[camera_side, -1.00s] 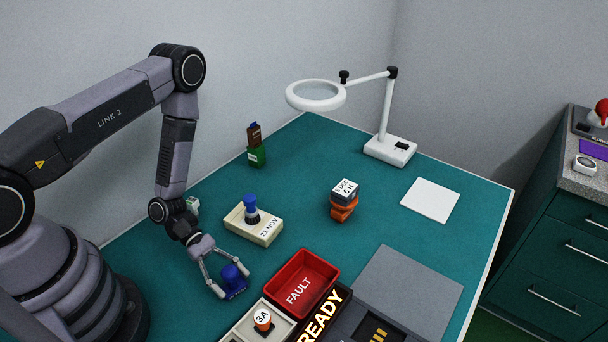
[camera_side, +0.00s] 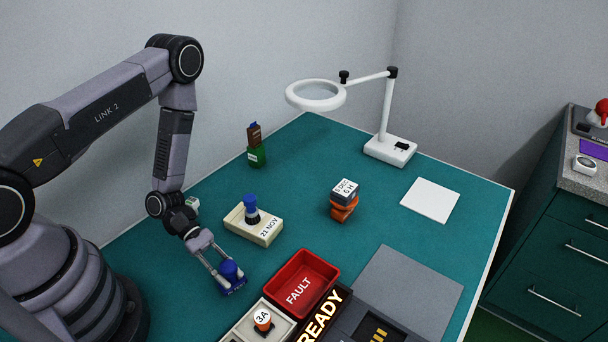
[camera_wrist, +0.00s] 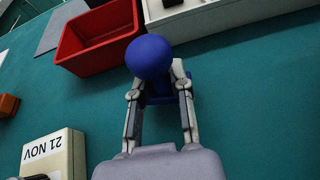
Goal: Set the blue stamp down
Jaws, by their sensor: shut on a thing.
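The blue stamp (camera_side: 231,273) has a round knob on a blue base. It is low at the teal table, left of the red FAULT tray; I cannot tell whether its base touches the surface. My gripper (camera_side: 228,281) is shut on it, a finger on each side. In the wrist view the stamp's ball-shaped knob (camera_wrist: 149,57) stands between the fingers of my gripper (camera_wrist: 158,88), and its base is partly hidden behind them.
The red FAULT tray (camera_side: 327,266) is close by on the right. A cream 21 NOV block (camera_side: 266,238) with a blue-knobbed piece stands behind. A 3A tray (camera_side: 238,333) lies in front. Stacked blocks (camera_side: 345,193) stand farther back. Teal table (camera_side: 290,180) is clear between them.

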